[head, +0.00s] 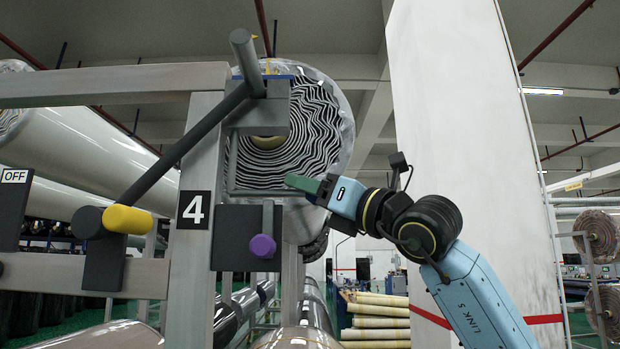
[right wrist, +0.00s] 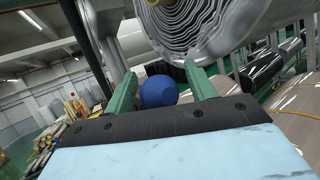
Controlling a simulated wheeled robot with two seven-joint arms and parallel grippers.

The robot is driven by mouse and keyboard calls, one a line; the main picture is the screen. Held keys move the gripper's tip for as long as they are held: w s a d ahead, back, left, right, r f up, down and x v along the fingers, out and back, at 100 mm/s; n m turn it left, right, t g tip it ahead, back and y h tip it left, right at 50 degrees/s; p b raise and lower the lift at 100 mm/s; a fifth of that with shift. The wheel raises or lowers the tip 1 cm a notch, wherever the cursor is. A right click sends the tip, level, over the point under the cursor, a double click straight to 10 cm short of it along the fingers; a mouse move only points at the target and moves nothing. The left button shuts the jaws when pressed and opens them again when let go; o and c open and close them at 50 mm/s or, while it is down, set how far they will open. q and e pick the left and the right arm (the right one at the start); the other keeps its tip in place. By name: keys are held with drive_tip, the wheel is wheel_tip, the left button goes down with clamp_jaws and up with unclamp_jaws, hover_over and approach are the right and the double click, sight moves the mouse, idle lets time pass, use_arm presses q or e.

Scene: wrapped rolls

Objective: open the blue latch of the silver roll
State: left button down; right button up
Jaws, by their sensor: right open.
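The silver roll (head: 325,120) is wrapped in shiny film. Its layered black-and-white end faces me, held by a grey stand; it also shows at the top of the right wrist view (right wrist: 222,25). In that view a round blue knob (right wrist: 158,91), the blue part of the latch, is seen between my right gripper's green fingers. I cannot tell whether they touch it. In the head view I cannot make out this knob. My right gripper (head: 303,183) is open, pointing left across the lower part of the roll's end. My left gripper is out of view.
The stand post (head: 195,240) carries a number 4 sign. A dark bar with a yellow sleeve (head: 127,219) slants across it. A purple knob (head: 262,246) hangs below the roll. A white pillar (head: 470,130) stands at the right, behind my right arm. Another large roll (head: 80,140) lies left.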

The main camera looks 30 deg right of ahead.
drive_tip(key=shift+w+a+r, duration=0.1)
drive_tip(key=shift+w, duration=0.15)
clamp_jaws()
drive_tip(key=shift+s+a, duration=0.1)
drive_tip(key=shift+s, duration=0.05)
